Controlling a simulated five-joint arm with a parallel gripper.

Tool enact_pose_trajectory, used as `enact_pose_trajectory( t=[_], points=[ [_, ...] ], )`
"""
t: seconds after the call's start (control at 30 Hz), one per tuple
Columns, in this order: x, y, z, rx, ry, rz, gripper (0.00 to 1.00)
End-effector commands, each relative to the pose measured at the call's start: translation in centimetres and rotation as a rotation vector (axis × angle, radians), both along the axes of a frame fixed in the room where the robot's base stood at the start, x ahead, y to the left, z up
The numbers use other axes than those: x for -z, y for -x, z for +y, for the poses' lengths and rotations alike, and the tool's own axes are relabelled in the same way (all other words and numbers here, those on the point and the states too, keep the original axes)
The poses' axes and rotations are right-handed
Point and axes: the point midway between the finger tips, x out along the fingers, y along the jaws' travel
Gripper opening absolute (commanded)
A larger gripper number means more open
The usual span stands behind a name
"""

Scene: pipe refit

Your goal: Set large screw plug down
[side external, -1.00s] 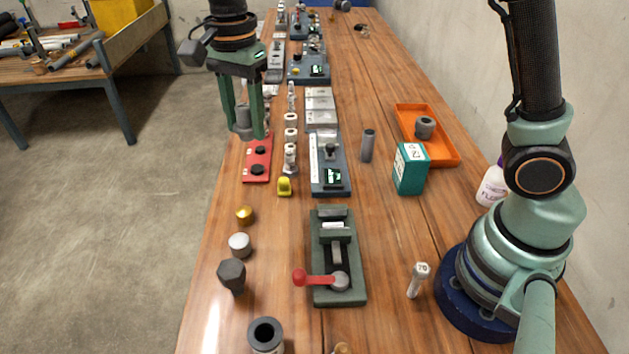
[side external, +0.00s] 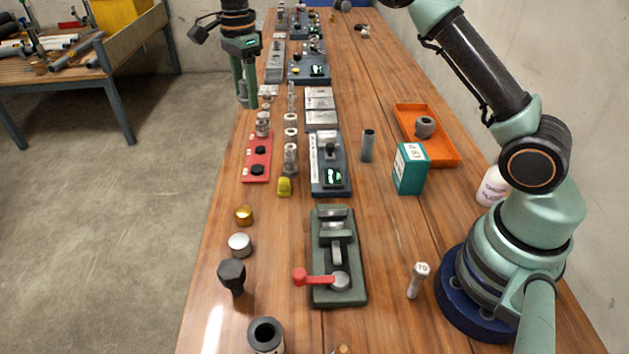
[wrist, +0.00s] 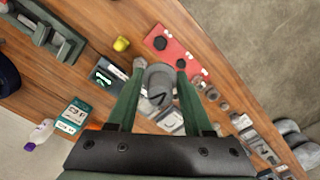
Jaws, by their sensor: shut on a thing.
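My gripper (wrist: 160,68) is shut on a grey, round part that I take to be the large screw plug (wrist: 159,84). The plug sits between the two green fingers in the wrist view. In the side external view my gripper (side external: 247,100) points down near the left table edge, beyond a red plate (side external: 249,172) with black round pieces. The plug cannot be made out clearly there. The red plate also shows in the wrist view (wrist: 172,36), beyond the fingertips. Whether the plug touches anything below is unclear.
A row of metal fittings (side external: 290,157) and a device with a lit display (side external: 322,186) stand right of the red plate. A green clamp fixture (side external: 324,291), green box (side external: 411,172) and orange tray (side external: 447,158) are nearer my base. Table right of the tray is narrow.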

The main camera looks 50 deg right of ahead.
Motion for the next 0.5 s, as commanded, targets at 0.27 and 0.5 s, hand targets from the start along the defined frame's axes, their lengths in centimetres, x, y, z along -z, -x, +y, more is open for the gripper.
enact_pose_trajectory(
  t=[0.27, 0.5],
  points=[
    [7.0, 0.1, 0.0, -0.001, 0.000, 0.005, 0.00],
    [11.3, 0.1, 0.0, -0.002, 0.000, 0.001, 0.00]
  ],
)
